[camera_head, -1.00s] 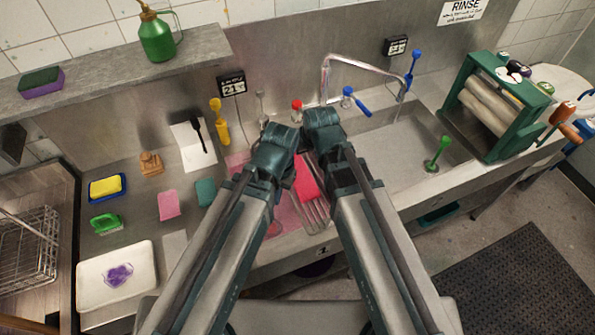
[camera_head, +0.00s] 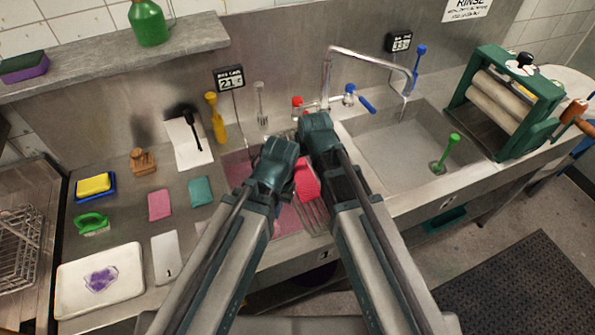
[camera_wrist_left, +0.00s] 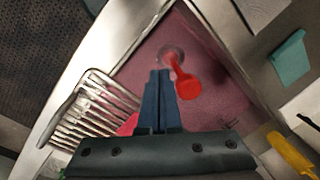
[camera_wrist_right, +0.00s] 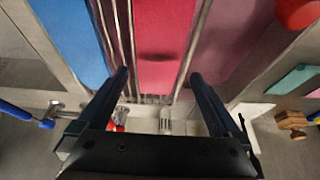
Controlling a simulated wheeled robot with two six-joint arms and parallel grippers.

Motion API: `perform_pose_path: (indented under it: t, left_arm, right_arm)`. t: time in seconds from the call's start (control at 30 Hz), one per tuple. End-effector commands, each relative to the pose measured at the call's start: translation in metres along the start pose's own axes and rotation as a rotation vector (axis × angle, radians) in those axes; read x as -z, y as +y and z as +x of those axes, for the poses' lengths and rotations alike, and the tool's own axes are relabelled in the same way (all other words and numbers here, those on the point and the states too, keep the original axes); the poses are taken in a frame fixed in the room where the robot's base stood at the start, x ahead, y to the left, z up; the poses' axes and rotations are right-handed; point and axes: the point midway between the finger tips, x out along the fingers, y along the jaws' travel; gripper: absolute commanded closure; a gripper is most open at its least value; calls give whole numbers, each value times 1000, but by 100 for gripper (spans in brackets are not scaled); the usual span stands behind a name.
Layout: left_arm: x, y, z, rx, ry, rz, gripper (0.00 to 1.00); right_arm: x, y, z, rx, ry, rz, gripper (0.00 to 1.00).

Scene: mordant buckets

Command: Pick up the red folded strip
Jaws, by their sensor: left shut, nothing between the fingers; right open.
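The red folded strip (camera_head: 307,180) lies on a metal rack (camera_head: 312,214) over the sink edge, between my two forearms in the head view. In the right wrist view the strip (camera_wrist_right: 165,40) lies ahead of my right gripper (camera_wrist_right: 159,76), which is open and empty, its fingers spread to either side of it. The left gripper (camera_wrist_left: 160,74) is shut and empty, above a basin of reddish liquid. In the left wrist view only a pink corner of the strip (camera_wrist_left: 128,124) shows, the rest hidden behind the fingers. The head view hides both sets of fingertips.
A red plunger (camera_wrist_left: 187,87) stands in the reddish basin (camera_wrist_left: 150,52), close to the left fingers. Blue liquid (camera_wrist_right: 75,40) lies left of the rack in the right wrist view. A faucet (camera_head: 328,75) stands behind. Sponges and a white tray (camera_head: 72,292) lie on the left counter.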

Motion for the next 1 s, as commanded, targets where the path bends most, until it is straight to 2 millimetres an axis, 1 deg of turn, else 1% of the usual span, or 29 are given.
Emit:
perform_pose_path:
  t: [0.3,0.4,0.5,0.7,0.77,0.8,0.97,1.0]
  left_arm:
    - [2,4,38,0,0,0,100]
    - [3,5,48,0,0,0,100]
    - [3,5,50,0,0,0,100]
    - [3,5,48,0,0,0,100]
    - [3,5,48,0,0,0,100]
    - [3,5,48,0,0,0,100]
    - [3,5,48,0,0,0,100]
    - [3,5,48,0,0,0,100]
  right_arm:
    - [-10,3,38,0,0,0,0]
    - [-8,3,49,0,0,0,0]
    - [-8,3,52,0,0,0,0]
    - [-7,3,50,0,0,0,0]
    - [-7,3,50,0,0,0,9]
    - [-7,3,50,0,0,0,16]
    - [-7,3,50,0,0,0,45]
    - [-7,3,50,0,0,0,52]
